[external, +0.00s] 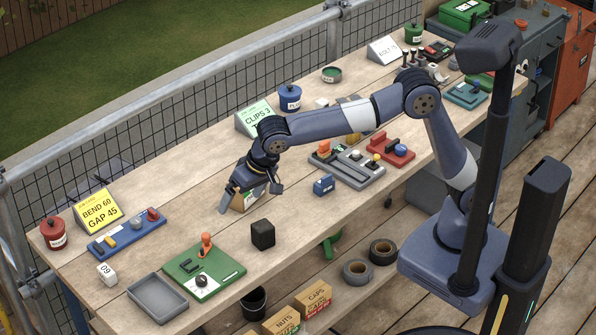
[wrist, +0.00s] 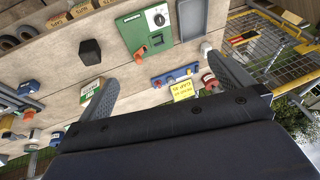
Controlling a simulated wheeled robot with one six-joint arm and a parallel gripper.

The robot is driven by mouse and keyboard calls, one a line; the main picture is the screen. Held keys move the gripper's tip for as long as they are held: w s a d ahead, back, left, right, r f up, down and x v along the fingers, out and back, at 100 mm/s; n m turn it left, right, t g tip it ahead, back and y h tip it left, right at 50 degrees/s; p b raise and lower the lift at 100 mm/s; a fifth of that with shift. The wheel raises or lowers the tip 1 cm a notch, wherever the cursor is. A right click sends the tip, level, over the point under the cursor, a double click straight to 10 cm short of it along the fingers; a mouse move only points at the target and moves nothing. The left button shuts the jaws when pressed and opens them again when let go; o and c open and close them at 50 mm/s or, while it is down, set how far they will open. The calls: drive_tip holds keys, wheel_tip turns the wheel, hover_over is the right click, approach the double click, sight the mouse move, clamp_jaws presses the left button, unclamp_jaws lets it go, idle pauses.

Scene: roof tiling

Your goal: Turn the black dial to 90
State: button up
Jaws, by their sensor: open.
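The black dial (external: 201,281) is a small round knob on a green board (external: 226,268) near the front left of the bench. In the wrist view the dial (wrist: 160,19) sits on a light scale at the top, and its setting is too small to read. An orange lever (external: 206,244) stands on the same board (wrist: 131,27). My gripper (external: 248,198) is open and empty, behind the board and apart from the dial. In the wrist view its two fingers (wrist: 160,72) are spread wide, with the dial beyond them.
A black block (external: 262,234) stands right of the green board. A grey tray (external: 157,298) lies to its left and a white numbered cube (external: 107,274) behind the tray. A blue board (external: 127,233) and a yellow sign (external: 98,211) reading BEND 60 GAP 45 stand further back.

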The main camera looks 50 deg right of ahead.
drive_tip(key=c, duration=0.4)
drive_tip(key=shift+a+f, duration=0.1)
drive_tip(key=shift+f, duration=0.25)
drive_tip(key=shift+c, duration=1)
drive_tip(key=a+f+n+y+b, duration=0.1)
drive_tip(key=f+b, duration=0.2)
drive_tip(key=f, duration=0.1)
drive_tip(key=a+f+n+y+b, duration=0.1)
drive_tip(key=a+f+b, duration=0.1)
drive_tip(key=f+b, duration=0.2)
drive_tip(key=a+f+n+t+y+b, duration=0.1)
drive_tip(key=f+y+b, duration=0.1)
drive_tip(key=f, duration=0.3)
drive_tip(key=shift+w+a+f+n+b, duration=0.25)
drive_tip(key=shift+f+n+b, duration=0.15)
drive_tip(key=shift+b, duration=0.5)
drive_tip(key=c, duration=0.4)
drive_tip(key=n+t+y+b, duration=0.55)
drive_tip(key=t+b, duration=0.25)
drive_tip(key=b, duration=1.1)
approach(201, 282)
drive_tip(key=shift+m+y, duration=0.35)
drive_tip(key=x, duration=0.5)
drive_tip(key=w+d+x, duration=0.1)
drive_tip(key=x, duration=0.2)
drive_tip(key=shift+w+a+f, duration=0.1)
drive_tip(key=shift+w+f, duration=0.15)
drive_tip(key=shift+f, duration=0.05)
drive_tip(key=shift+c, duration=0.2)
drive_tip(key=shift+c, duration=0.4)
